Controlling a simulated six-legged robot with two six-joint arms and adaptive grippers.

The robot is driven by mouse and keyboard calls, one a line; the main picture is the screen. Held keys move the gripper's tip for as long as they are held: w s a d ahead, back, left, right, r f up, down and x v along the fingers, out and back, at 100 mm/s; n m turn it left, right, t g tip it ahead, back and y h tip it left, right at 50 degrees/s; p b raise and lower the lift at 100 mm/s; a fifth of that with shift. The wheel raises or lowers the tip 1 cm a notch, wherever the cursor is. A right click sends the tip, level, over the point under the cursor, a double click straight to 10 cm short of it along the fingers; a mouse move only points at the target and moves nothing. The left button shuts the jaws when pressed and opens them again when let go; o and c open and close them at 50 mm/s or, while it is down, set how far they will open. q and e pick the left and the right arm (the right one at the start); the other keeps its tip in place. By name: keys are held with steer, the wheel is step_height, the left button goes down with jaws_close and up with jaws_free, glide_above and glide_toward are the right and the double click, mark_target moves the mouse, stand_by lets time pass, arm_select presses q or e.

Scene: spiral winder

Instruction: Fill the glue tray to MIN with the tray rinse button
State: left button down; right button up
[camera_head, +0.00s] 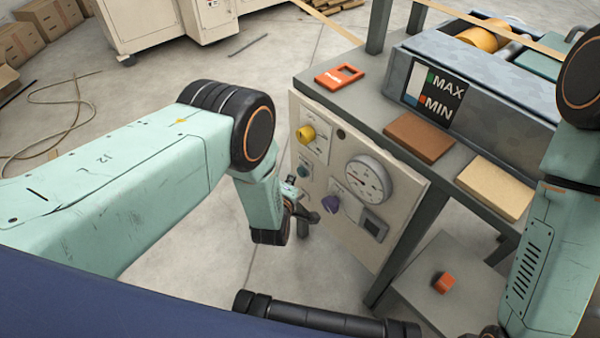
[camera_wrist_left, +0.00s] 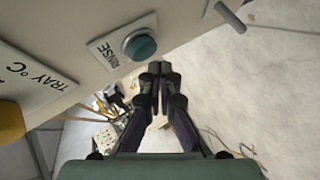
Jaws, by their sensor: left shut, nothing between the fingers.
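The glue tray (camera_head: 500,110) is a grey metal trough on the bench, with a MAX/MIN level label (camera_head: 437,97) on its side. The label has a narrow coloured strip; I cannot read the exact level. My left gripper (camera_head: 304,210) is in front of the panel, below the button. In the wrist view its fingertips (camera_wrist_left: 160,69) are together and empty, just beside the button and apart from it. My right gripper is out of view.
A brown block (camera_head: 419,137), a tan block (camera_head: 495,188) and an orange item (camera_head: 339,77) lie on the bench.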

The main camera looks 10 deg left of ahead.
arm_select(q)
steer(key=shift+w, duration=0.1)
steer(key=shift+w+d, duration=0.25)
steer(key=shift+d, duration=0.05)
steer(key=shift+w+d+b, duration=0.25)
steer(key=shift+w+b, duration=0.15)
stand_by(2.9)
stand_by(0.4)
steer(key=shift+s+a+p, duration=0.5)
steer(key=shift+s+a, duration=0.05)
steer(key=shift+s, duration=0.2)
steer(key=s+a+p, duration=0.1)
steer(key=s, duration=0.1)
steer(key=s+a+p, duration=0.1)
steer(key=s+a, duration=0.1)
stand_by(0.3)
